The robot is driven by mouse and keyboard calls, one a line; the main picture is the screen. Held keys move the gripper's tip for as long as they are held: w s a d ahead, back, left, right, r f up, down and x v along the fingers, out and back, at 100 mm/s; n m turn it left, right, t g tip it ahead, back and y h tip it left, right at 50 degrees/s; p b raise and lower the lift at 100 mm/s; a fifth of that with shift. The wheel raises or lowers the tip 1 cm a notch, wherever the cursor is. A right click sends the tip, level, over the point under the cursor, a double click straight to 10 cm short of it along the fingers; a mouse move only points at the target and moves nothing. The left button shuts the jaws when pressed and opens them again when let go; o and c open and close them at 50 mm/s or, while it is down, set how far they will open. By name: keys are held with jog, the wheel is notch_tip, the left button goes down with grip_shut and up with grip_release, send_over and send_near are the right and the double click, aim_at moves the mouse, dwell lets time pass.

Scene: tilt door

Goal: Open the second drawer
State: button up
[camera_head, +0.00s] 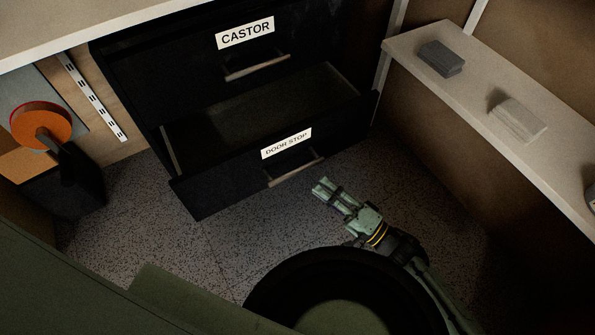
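A black cabinet shows a closed upper drawer labelled CASTOR (200,66) and a lower drawer labelled DOOR STOP (235,172). The lower drawer is pulled out, and its inside looks empty where I can see it. Its bar handle (296,173) runs across the front below the label. My gripper (322,188) is in front of this drawer, just to the right of and below the handle's right end, apparently apart from it. It holds nothing that I can see. The fingers are too small and dark to tell whether they are open.
A pale shelf (475,75) along the right wall carries a dark grey block (441,58) and a light grey block (517,118). An orange disc (41,124) on a dark stand is at the left. Speckled floor (130,225) is clear in front of the drawer's left part.

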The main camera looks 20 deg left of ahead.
aim_at(297, 169)
jog(key=x, duration=0.8)
jog(key=shift+a+b, duration=0.25)
jog(key=shift+b, duration=0.15)
jog(key=shift+c, duration=0.5)
grip_shut()
